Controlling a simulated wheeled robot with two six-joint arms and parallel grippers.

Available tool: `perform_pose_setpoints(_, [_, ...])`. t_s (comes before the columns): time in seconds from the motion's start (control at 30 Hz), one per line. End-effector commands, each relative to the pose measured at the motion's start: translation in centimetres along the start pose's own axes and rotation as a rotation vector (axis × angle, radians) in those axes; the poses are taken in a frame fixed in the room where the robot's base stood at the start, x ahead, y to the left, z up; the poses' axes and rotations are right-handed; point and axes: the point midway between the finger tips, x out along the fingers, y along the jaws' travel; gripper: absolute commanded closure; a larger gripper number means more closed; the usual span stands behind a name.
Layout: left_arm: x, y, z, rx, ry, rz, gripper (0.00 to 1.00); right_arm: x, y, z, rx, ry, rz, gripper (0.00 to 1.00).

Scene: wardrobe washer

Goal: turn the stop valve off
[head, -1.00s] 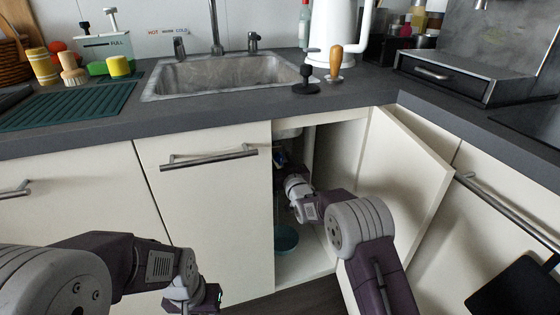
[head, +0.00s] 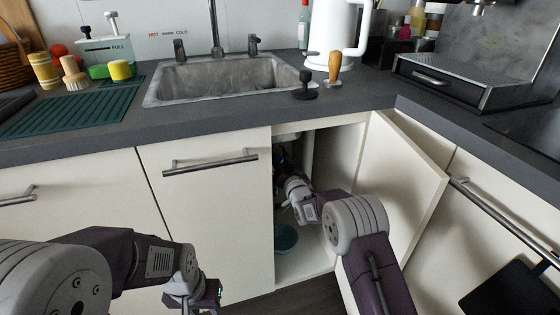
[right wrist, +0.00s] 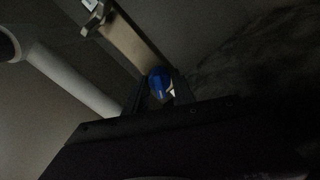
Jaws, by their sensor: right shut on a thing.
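The stop valve shows in the right wrist view as a small blue handle (right wrist: 159,79) inside the dark under-sink cabinet. My right gripper (right wrist: 158,92) reaches into that cabinet, with its two dark fingers closed on either side of the blue handle. In the head view my right wrist (head: 300,197) enters the open cabinet, and the fingertips and valve are hard to make out in shadow. My left gripper (head: 208,298) hangs low in front of the closed cabinet door at the bottom. Its fingers are too cut off to read.
The cabinet door (head: 405,190) stands open to the right of my right arm. A pale pipe (right wrist: 75,80) runs left of the valve. A teal bowl (head: 285,238) sits on the cabinet floor. The sink (head: 215,80) is above in the grey counter (head: 235,122).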

Motion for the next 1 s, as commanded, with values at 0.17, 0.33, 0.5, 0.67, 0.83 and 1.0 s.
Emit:
perform_pose_setpoints(0.17, [0.0,0.0,0.0,0.0,0.0,0.0,0.64,0.0,0.0,0.0,-0.001,0.0,0.001,0.49])
perform_pose_setpoints(0.33, [0.0,0.0,0.0,0.0,0.0,0.0,0.64,0.0,0.0,0.0,-0.002,0.0,0.0,0.49])
perform_pose_setpoints(0.5, [-0.1,0.0,0.0,0.0,0.0,0.0,0.64,-0.1,0.0,0.0,-0.002,0.0,0.0,0.49])
perform_pose_setpoints(0.67, [-1.1,0.0,-0.1,0.0,0.0,0.0,0.64,-1.6,-0.1,-0.3,-0.002,-0.002,0.002,0.49])
perform_pose_setpoints(0.83, [2.6,-0.1,0.3,0.0,-0.001,0.0,0.64,-4.3,0.5,0.9,-0.002,0.002,0.0,0.49])
perform_pose_setpoints(1.0, [5.5,-0.1,0.6,0.0,-0.001,0.0,0.64,-7.1,0.4,0.8,-0.003,0.002,-0.001,0.49])
